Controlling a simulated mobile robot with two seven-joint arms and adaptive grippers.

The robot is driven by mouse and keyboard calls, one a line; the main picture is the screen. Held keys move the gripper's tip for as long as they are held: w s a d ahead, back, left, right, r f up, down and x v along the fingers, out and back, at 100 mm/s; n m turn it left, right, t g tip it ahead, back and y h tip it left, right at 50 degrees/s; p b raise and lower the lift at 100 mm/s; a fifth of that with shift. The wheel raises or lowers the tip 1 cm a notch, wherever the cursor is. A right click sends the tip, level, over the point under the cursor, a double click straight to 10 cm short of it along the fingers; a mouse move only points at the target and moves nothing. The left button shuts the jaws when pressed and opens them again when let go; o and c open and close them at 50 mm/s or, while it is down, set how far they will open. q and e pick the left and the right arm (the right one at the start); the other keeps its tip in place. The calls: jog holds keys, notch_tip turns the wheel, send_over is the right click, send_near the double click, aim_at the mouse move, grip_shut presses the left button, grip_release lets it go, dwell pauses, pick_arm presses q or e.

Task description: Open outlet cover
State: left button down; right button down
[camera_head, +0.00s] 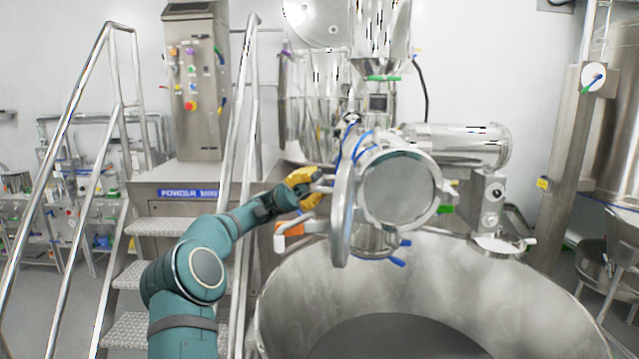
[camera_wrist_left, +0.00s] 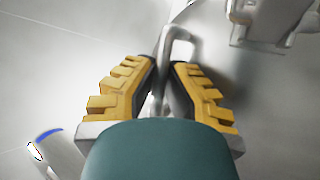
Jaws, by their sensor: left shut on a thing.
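The outlet cover (camera_head: 342,215) is a round steel disc seen nearly edge-on in the head view. It stands swung out at the left side of the round outlet opening (camera_head: 400,190), whose grey inner face shows. My left gripper (camera_head: 312,188), with yellow fingers, is at the left of the cover, shut on the cover's handle. In the left wrist view the bent metal handle (camera_wrist_left: 180,42) runs down between the yellow fingers of the left gripper (camera_wrist_left: 163,88). The fingers hide part of the handle. My right gripper does not show.
A large open steel bowl (camera_head: 540,300) stands below the outlet. Steps with steel handrails (camera_head: 240,110) and a control cabinet (camera_head: 195,85) are at the left. A steel column (camera_head: 565,180) stands at the right.

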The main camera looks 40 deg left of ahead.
pick_arm(q)
jog(key=shift+r, duration=0.2)
dwell(0.3)
jog(key=c, duration=1)
grip_release()
jog(key=shift+c, duration=0.2)
jog(key=shift+o, duration=0.2)
jog(key=shift+f, duration=0.1)
jog(key=shift+f, duration=0.1)
